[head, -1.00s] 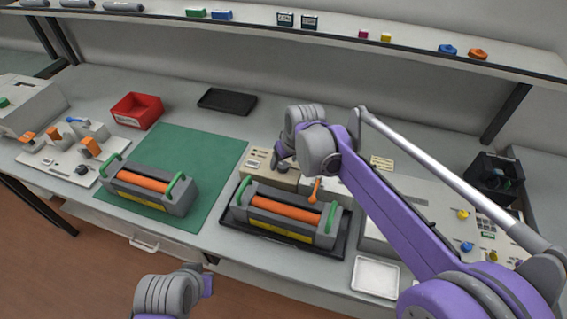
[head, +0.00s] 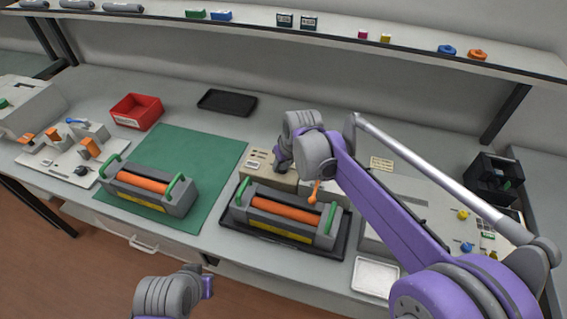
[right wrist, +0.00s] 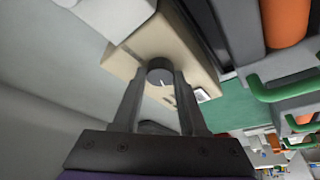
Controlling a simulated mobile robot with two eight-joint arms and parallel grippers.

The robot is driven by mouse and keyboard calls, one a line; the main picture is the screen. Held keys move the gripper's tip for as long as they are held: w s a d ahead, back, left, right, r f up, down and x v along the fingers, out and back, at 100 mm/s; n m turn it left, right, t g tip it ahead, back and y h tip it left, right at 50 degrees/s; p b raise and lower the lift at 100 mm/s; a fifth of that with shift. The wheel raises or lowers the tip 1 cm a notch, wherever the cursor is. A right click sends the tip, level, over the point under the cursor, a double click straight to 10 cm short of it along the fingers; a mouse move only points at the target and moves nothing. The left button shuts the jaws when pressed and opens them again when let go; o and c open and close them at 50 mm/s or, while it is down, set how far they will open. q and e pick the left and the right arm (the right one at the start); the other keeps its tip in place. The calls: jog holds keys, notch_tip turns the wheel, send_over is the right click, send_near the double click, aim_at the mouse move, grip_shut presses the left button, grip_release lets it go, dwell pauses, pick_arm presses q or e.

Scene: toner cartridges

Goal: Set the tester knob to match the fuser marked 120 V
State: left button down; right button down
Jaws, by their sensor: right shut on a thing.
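The tester is a beige box (head: 258,160) behind the black tray, partly hidden by my right arm. My right gripper (head: 283,163) reaches down over it. In the right wrist view its two fingers (right wrist: 162,76) are shut on the sides of the dark round knob (right wrist: 160,68), which has a white pointer line. One fuser (head: 150,188), grey with an orange roller and green handles, lies on the green mat. A second, similar fuser (head: 285,222) lies on the black tray. Their yellow labels are too small to read. My left gripper (head: 206,283) is low in front of the table, its jaws unclear.
A red bin (head: 136,111) and an empty black tray (head: 227,101) stand at the back. A small white tray (head: 375,277) is at the front right. An orange lever (head: 314,191) stands close to my right gripper. A shelf (head: 360,44) crosses above the table.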

jog(key=shift+m, duration=0.4)
jog(key=m+h, duration=0.1)
jog(key=m, duration=0.1)
jog(key=shift+a+m+t+p, duration=0.15)
jog(key=shift+m+t+p, duration=0.15)
jog(key=shift+p, duration=0.1)
jog(key=m+h+p, duration=0.1)
jog(key=m, duration=0.2)
jog(key=shift+m+h, duration=0.4)
jog(key=m+h, duration=0.1)
jog(key=m, duration=0.2)
jog(key=shift+a+p, duration=0.15)
jog(key=shift+p, duration=0.2)
jog(key=shift+m+g+h+p, duration=0.35)
jog(key=shift+m+g+h, duration=0.2)
jog(key=shift+m, duration=1.15)
jog(key=shift+c, duration=2.2)
grip_release()
